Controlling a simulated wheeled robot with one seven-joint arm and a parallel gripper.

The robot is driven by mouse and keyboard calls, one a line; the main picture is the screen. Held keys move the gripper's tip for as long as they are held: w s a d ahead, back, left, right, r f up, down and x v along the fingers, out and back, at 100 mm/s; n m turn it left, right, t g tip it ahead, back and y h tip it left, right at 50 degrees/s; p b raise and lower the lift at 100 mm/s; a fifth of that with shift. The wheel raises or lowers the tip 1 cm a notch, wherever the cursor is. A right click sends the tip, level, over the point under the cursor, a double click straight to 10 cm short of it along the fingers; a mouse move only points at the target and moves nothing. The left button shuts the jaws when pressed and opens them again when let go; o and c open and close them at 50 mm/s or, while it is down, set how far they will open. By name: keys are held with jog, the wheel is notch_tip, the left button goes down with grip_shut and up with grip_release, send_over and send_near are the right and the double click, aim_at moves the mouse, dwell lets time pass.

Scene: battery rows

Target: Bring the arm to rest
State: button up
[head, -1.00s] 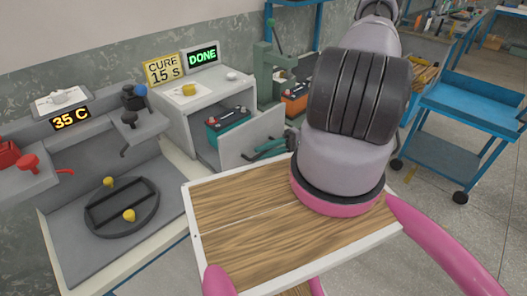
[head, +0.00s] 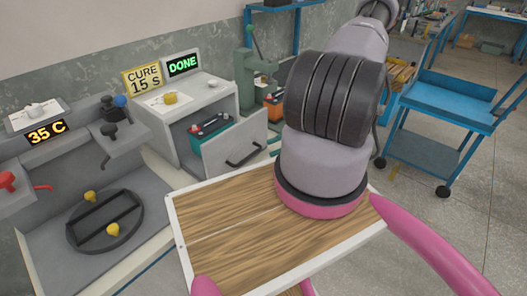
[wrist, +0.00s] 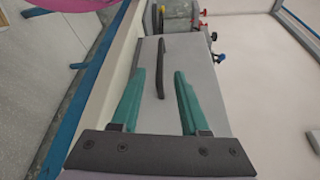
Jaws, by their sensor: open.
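A teal battery (head: 208,128) with red on top sits inside the cabinet.
A green press (head: 252,75) and an orange battery (head: 273,106) stand behind the door. A sign reading DONE (head: 183,64) is on the wall side. A bench with a round dark fixture (head: 105,220) lies at left. A blue cart (head: 450,105) stands right, with open floor before it.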

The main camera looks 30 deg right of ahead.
jog(key=shift+d, duration=0.55)
jog(key=shift+r, duration=0.1)
jog(key=w+a+r+g+h, duration=0.15)
jog(key=r+h, duration=0.25)
jog(key=r, duration=0.4)
jog(key=w+r+h, duration=0.3)
jog(key=r, duration=0.5)
jog(key=w+r+h, duration=0.2)
jog(key=r+h, duration=0.2)
jog(key=r, duration=0.4)
jog(key=s+a+r+t+h, duration=0.1)
jog(key=s+a+r+t, duration=0.2)
jog(key=r, duration=0.4)
jog(key=s+a+r+m+t+h, duration=0.1)
jog(key=s+a+r+t, duration=0.1)
jog(key=r, duration=0.5)
jog(key=s+a+r+m+t+h, duration=0.1)
jog(key=s+a+r+t+h, duration=0.1)
jog(key=r, duration=0.4)
jog(key=s+a+t, duration=0.1)
jog(key=s+a, duration=0.1)
jog(key=shift+a+r+t, duration=0.3)
jog(key=shift+r+t, duration=0.05)
jog(key=shift+r, duration=0.05)
jog(key=shift+w, duration=0.1)
